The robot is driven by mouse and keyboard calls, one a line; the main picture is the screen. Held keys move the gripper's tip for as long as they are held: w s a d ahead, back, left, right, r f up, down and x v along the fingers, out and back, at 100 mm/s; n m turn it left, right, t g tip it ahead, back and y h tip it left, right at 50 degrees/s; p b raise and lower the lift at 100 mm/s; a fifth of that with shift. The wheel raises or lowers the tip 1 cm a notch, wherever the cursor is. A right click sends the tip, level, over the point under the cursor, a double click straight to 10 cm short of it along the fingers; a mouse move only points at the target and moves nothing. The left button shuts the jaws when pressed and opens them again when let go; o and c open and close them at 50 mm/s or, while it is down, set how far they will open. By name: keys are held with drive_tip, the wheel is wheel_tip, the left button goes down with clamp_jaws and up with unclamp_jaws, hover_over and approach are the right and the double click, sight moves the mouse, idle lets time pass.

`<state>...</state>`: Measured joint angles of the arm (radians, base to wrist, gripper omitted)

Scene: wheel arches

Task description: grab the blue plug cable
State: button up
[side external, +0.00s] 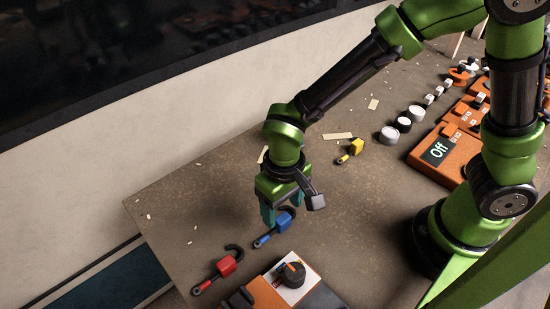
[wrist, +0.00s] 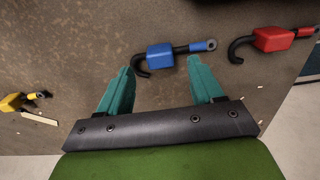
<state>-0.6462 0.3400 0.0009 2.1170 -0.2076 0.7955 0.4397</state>
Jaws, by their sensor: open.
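The blue plug cable (wrist: 160,57) lies on the table, a blue block with a black hooked cable at one end and a dark stem with a ring at the other. In the side view the blue plug cable (side external: 279,222) is just below and beside my gripper (side external: 275,216), which points down at it. In the wrist view my gripper (wrist: 161,75) has its two teal fingers apart, with the blue block between and slightly beyond their tips. Nothing is held. I cannot tell the exact height of the fingertips above the table.
A red plug cable (side external: 227,266) lies nearby, toward the table's near left edge. A yellow plug cable (side external: 355,147) lies farther back. An orange box with a black knob (side external: 291,273) stands at the front. Several orange boxes (side external: 439,153) and round pieces stand at the right.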

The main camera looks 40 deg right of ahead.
sight(282, 218)
drive_tip(key=shift+f, duration=1.6)
drive_tip(key=shift+c, duration=0.3)
